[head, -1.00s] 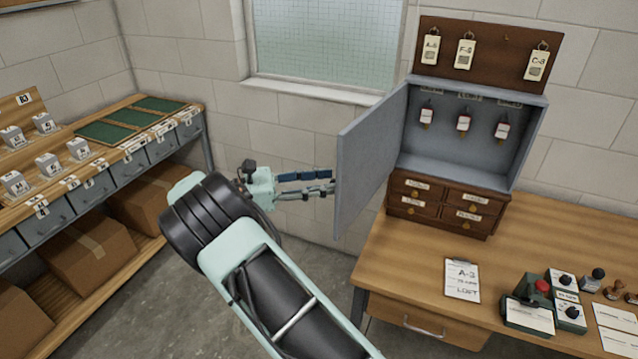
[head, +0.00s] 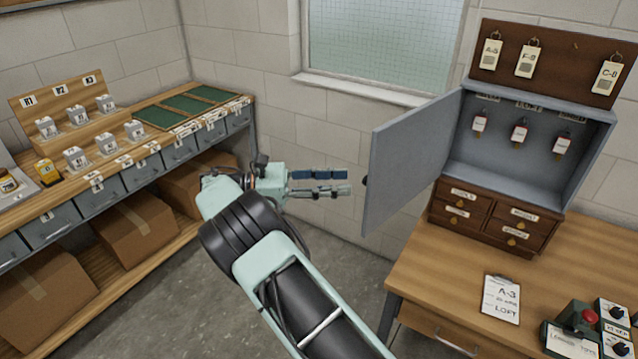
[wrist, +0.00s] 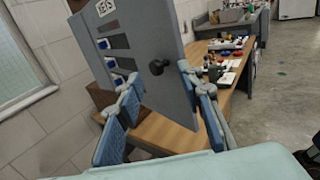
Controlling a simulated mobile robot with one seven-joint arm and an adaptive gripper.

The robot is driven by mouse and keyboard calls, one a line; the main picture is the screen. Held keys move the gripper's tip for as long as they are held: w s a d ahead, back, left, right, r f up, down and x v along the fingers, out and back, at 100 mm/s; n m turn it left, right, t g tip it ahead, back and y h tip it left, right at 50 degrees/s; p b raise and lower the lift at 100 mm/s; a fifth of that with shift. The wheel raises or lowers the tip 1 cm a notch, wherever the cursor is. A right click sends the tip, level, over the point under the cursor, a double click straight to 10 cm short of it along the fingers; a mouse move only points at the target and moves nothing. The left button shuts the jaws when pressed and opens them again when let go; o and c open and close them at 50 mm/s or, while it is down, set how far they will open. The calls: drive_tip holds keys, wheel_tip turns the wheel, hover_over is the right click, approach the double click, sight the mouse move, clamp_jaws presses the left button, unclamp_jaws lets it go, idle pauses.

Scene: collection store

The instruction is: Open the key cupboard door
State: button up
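The key cupboard (head: 590,150) stands on a wooden desk, and its grey door (head: 410,160) stands wide open to the left. Several tagged keys hang inside. My gripper (head: 350,182) is left of the door, with its blue-padded fingers pointing at it. The fingers do not visibly grip either one.
Small wooden drawers (head: 490,217) sit under the cupboard. A clipboard (head: 501,298) and a device with a red button (head: 589,316) lie on the desk (head: 430,265). A shelf bench (head: 150,165) with cardboard boxes below stands left. Bare floor lies between bench and desk.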

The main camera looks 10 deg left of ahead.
drive_tip(key=shift+s+a, duration=0.2)
drive_tip(key=shift+a, duration=0.55)
drive_tip(key=shift+s+a, duration=0.15)
drive_tip(key=shift+a, duration=0.55)
drive_tip(key=shift+s+a, duration=0.2)
drive_tip(key=shift+a, duration=0.55)
